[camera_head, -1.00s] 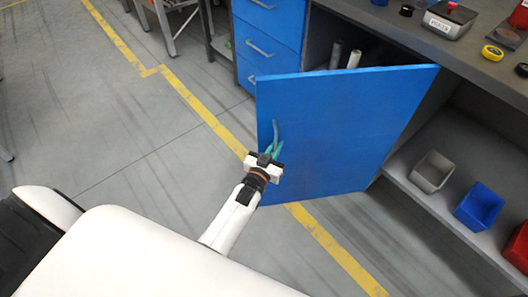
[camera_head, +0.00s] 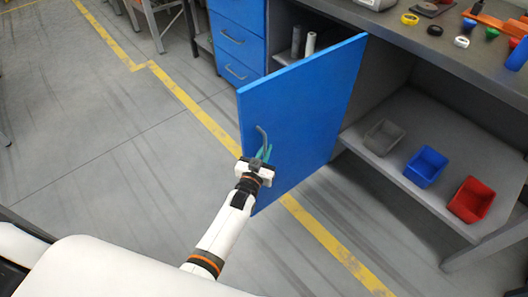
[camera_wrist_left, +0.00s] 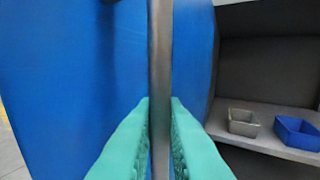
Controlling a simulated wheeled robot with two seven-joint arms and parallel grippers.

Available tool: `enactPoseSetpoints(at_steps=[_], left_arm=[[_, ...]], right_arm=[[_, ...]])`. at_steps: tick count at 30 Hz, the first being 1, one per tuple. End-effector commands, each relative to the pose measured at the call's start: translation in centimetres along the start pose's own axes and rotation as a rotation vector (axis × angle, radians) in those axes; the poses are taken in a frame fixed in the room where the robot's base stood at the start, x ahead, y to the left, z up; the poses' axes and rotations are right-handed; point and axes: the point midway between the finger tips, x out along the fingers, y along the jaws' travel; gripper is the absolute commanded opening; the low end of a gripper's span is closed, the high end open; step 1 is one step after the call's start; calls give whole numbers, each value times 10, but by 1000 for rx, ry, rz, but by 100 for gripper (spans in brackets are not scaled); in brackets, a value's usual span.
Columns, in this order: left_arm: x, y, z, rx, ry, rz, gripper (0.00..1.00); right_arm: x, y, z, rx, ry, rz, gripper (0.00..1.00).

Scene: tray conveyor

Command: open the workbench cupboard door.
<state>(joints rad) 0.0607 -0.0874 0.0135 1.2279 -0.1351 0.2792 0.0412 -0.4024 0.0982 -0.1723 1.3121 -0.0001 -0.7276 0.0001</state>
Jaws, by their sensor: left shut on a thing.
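The blue cupboard door (camera_head: 305,120) stands swung open from the workbench (camera_head: 445,50), its outer face toward me. Its grey bar handle (camera_head: 262,137) is near the door's free edge. My left gripper (camera_head: 262,156) is at the handle. In the left wrist view its teal fingers (camera_wrist_left: 160,140) are shut around the upright handle bar (camera_wrist_left: 160,70), one on each side. Inside the cupboard, a dark and a pale cylinder (camera_head: 310,43) stand upright behind the door's top edge; the rest of the inside is hidden. My right gripper is not in view.
Blue drawers (camera_head: 238,42) adjoin the cupboard on the left. A lower shelf on the right holds a grey bin (camera_head: 383,138), a blue bin (camera_head: 426,166) and a red bin (camera_head: 471,199). Floor left of the door is clear, with a yellow line (camera_head: 200,112).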

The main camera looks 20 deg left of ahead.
Motion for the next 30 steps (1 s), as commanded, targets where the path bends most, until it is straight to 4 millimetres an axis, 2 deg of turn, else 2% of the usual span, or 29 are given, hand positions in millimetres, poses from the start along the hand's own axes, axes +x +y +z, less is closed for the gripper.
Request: enactPoseSetpoints(at_steps=[11, 12, 15, 16, 23, 27, 30], left_arm=[[2, -3, 4, -1, -9, -3, 0], [2, -3, 4, -1, -9, -3, 12], [2, -2, 4, -1, -8, -3, 29], [2, -2, 3, -1, -8, -3, 30], [1, -1, 2, -1, -5, -1, 30], [-8, -1, 1, 0, -3, -1, 30], [-23, -1, 2, 0, -2, -1, 30]], right_arm=[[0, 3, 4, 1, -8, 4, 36], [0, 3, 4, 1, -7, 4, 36], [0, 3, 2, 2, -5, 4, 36], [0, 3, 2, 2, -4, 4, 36], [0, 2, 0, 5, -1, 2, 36], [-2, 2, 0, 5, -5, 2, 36], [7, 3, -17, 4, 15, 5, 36]])
